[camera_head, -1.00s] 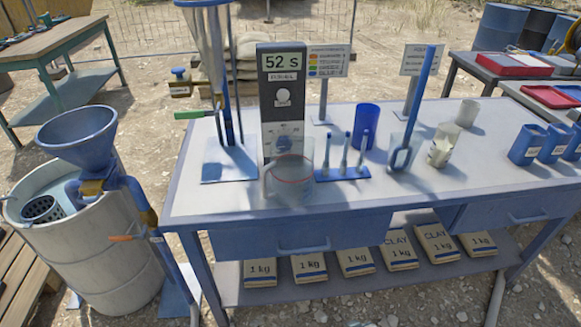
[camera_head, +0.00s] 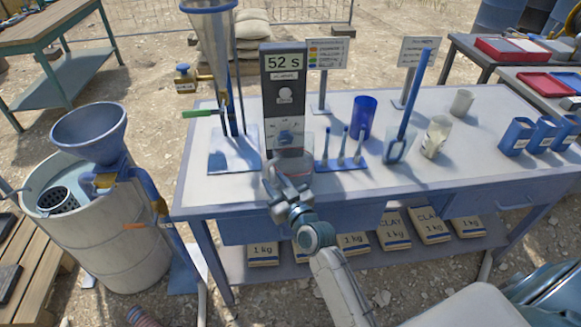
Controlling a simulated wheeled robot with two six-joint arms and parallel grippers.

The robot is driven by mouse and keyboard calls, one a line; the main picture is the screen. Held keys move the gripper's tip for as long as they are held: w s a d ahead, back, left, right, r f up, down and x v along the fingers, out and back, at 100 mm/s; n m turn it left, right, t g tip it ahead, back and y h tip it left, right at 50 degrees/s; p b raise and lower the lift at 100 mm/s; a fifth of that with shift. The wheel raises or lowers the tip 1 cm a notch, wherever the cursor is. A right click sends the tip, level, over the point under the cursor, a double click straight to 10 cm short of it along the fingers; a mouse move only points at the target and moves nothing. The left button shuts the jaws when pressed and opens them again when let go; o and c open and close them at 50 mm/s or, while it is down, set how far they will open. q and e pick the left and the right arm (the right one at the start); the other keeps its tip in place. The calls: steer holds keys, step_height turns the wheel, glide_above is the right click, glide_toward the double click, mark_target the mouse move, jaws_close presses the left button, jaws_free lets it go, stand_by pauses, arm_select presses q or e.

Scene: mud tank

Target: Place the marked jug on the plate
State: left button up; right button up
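The marked jug (camera_head: 297,166) is clear, with a red line round it. It stands upright at the front edge of the blue-grey bench, before the dark timer box. My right gripper (camera_head: 275,188) is at its near side and covers much of it. I cannot tell whether the fingers are open or shut, or touch the jug. A pale blue plate (camera_head: 222,163) lies on the bench left of the timer, under the tall clear funnel on its stand. My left gripper is not in view.
The timer box (camera_head: 284,90) reads 52 S. Right of the jug are a small rack (camera_head: 341,164), a blue cup (camera_head: 363,117) and a beaker (camera_head: 436,137). A blue funnel (camera_head: 90,132) sits over a drum at left.

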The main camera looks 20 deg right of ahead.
mark_target(268, 176)
steer(key=w, duration=0.3)
steer(key=w+f+p, duration=0.1)
steer(key=w, duration=0.1)
steer(key=shift+a, duration=0.4)
steer(key=shift+r, duration=0.1)
steer(key=shift+s, duration=0.1)
steer(key=shift+c, duration=0.3)
jaws_close()
